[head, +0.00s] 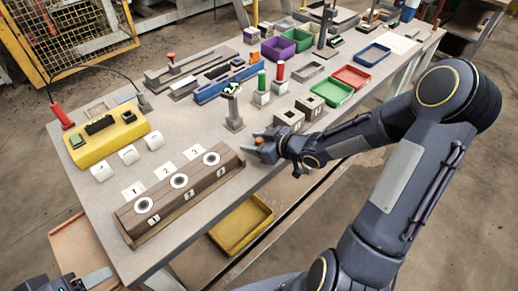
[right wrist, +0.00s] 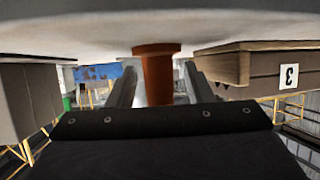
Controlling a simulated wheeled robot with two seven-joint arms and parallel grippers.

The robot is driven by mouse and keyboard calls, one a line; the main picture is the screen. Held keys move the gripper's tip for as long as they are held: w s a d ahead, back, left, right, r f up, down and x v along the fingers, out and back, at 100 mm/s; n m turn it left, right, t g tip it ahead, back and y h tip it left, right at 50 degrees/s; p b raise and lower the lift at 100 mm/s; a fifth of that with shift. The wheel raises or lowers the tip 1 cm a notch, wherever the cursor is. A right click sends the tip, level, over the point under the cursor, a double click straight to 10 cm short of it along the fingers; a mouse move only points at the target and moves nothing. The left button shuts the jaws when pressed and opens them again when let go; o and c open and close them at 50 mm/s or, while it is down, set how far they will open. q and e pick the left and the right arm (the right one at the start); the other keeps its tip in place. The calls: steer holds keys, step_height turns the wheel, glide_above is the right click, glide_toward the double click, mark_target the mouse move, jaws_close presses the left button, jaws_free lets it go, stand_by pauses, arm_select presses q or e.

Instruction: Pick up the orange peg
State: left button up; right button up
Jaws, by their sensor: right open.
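The orange peg (right wrist: 158,75) shows in the right wrist view, where the picture is upside down and the tabletop is at the top. The peg stands on the table between the two fingers of my right gripper (right wrist: 160,88). The fingers are apart, with a gap seen on the peg's right; contact on the left is unclear. In the head view my right gripper (head: 262,146) is low at the table's front edge, and a bit of the orange peg (head: 259,140) shows among its fingers. My left gripper (head: 92,279) shows only partly at the bottom left.
A wooden block (head: 180,195) with three round holes, marked 1, 2 and 3, lies left of my right gripper. Two hollow bricks (head: 290,119) stand to its right. A grey post (head: 233,118) stands behind it. A yellow bin (head: 241,224) is below the table edge.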

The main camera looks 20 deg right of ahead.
jaws_close()
stand_by(0.3)
steer(key=shift+r, duration=0.15)
